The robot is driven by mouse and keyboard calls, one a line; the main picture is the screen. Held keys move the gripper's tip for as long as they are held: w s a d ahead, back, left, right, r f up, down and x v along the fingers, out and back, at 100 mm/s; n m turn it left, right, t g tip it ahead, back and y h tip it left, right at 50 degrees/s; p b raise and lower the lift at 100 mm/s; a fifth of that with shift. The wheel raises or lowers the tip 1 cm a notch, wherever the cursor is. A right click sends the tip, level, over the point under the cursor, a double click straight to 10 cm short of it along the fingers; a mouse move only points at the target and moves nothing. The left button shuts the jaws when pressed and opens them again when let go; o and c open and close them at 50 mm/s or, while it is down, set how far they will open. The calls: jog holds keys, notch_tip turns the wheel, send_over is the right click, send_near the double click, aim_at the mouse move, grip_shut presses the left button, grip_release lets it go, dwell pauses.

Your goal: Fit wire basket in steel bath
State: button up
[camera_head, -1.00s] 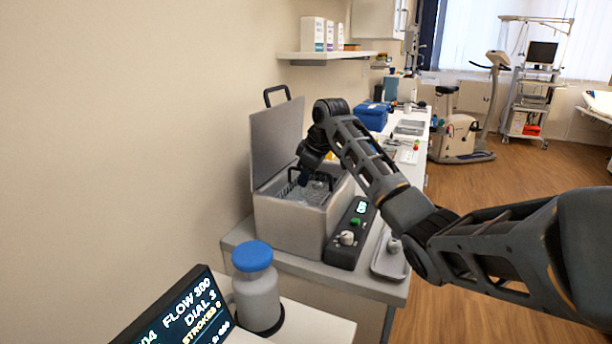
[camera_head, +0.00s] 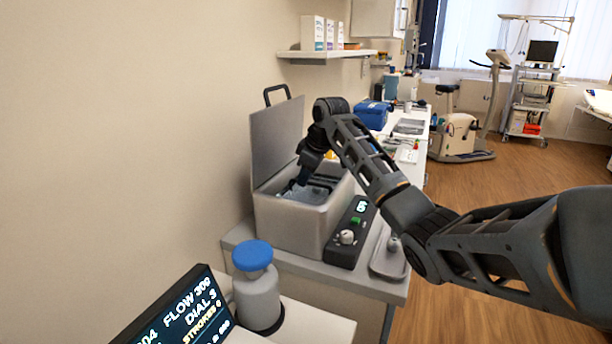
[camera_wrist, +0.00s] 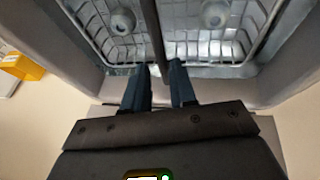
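The steel bath (camera_head: 289,223) is an open box on the counter, its lid (camera_head: 277,143) raised upright. The wire basket (camera_head: 322,186) is low inside it, partly hidden by my arm. In the wrist view the wire basket (camera_wrist: 106,47) shows its mesh and round grey pieces lying in it, inside the bath walls (camera_wrist: 272,92). A dark bar handle (camera_wrist: 155,40) crosses above the basket. The gripper also shows in the head view (camera_head: 302,179), reaching down into the bath.
A control box (camera_head: 347,237) with a knob stands against the bath's right side, beside a small tray (camera_head: 388,262). A blue-capped bottle (camera_head: 256,290) and a display (camera_head: 180,310) stand in front. The wall is close behind the lid; a shelf (camera_head: 325,54) hangs above.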

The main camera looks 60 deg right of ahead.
jog(key=shift+r+p, duration=1.7)
jog(key=shift+r, duration=0.25)
jog(key=shift+o, duration=0.4)
jog(key=o, duration=0.5)
jog(key=shift+r+p, duration=1.45)
